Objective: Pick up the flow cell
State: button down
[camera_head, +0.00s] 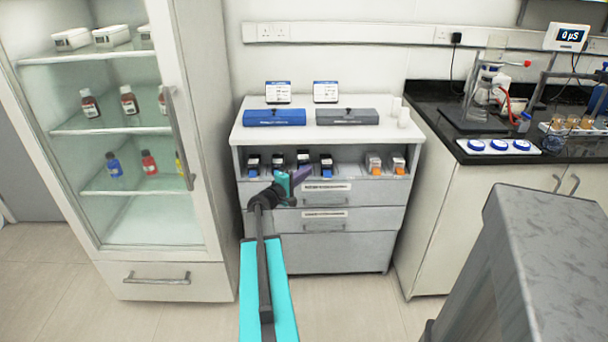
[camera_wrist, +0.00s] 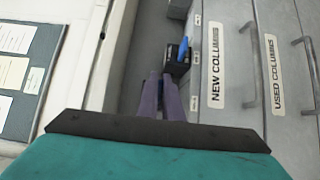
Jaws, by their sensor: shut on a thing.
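My gripper (camera_head: 301,174), with purple fingers, reaches to the open shelf above the drawers. In the wrist view its fingers (camera_wrist: 162,82) are close together at a small dark block with a blue part (camera_wrist: 184,50), which I take for the flow cell. The fingertips are shut on it, though the contact is partly hidden. Similar dark blocks with pale and blue parts, such as one at the left (camera_head: 253,165) and one to the right of my fingers (camera_head: 326,163), stand on the shelf. Which of them is held is hard to tell in the head view.
Two orange-and-white items (camera_head: 373,164) stand at the shelf's right. The cabinet top (camera_head: 300,135) above carries a blue case (camera_head: 274,118) and a grey case (camera_head: 347,117). The drawers (camera_head: 325,215) lie below. A glass-door fridge (camera_head: 140,205) stands at left, a black bench (camera_head: 425,115) at right.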

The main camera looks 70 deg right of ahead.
jog(key=s+a+r+p, duration=0.1)
jog(key=s+a, duration=0.5)
jog(key=a, duration=0.5)
jog(key=shift+a+r, duration=0.15)
jog(key=shift+a, duration=0.05)
dwell(0.7)
jog(key=shift+w, duration=0.15)
